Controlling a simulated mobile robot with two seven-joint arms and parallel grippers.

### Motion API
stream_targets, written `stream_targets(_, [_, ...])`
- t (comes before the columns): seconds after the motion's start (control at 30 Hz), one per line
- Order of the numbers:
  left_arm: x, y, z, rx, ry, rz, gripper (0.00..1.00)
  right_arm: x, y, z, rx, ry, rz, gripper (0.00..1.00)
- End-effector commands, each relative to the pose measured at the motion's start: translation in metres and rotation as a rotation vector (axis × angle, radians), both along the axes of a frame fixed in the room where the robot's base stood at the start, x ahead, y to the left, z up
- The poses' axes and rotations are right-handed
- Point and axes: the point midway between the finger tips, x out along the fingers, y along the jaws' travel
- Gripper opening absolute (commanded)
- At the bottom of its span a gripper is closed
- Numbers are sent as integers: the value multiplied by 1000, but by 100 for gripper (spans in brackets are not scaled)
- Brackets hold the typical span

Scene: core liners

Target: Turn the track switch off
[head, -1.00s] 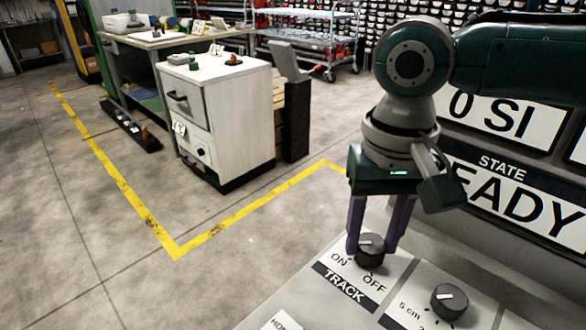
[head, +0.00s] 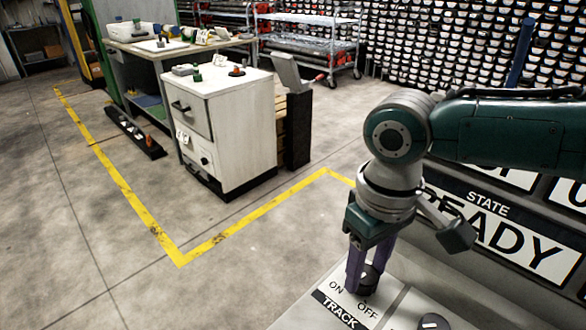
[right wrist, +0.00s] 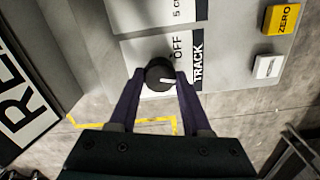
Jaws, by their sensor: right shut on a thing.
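The track switch is a round black knob (head: 369,279) on the sloping grey panel, by the ON, OFF and TRACK labels. In the right wrist view the knob (right wrist: 159,75) shows a white pointer line, aimed toward the TRACK label. OFF is readable there; ON is hidden behind a finger. My right gripper (head: 367,270) reaches down from above with purple fingers. In the right wrist view the gripper (right wrist: 160,78) has one fingertip on each side of the knob, shut on it. My left gripper is not in view.
Another knob (head: 433,322) sits beside the switch. A yellow ZERO button (right wrist: 282,19) and a white button (right wrist: 268,66) are on the same panel. The READY sign (head: 510,236) stands behind my right arm. A white cabinet (head: 218,130) stands across open floor.

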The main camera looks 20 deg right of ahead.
Motion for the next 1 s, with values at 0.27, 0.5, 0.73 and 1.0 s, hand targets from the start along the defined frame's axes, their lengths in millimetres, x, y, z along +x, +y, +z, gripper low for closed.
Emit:
stream_targets(0.27, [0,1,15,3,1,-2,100,0,1,2,2,1,263,0])
stream_targets(0.5, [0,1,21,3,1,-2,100,0,1,1,3,0,491,0])
stream_targets(0.73, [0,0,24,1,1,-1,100,0,1,1,3,0,701,0])
stream_targets(1.0, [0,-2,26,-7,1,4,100,1,1,1,3,-1,896,0])
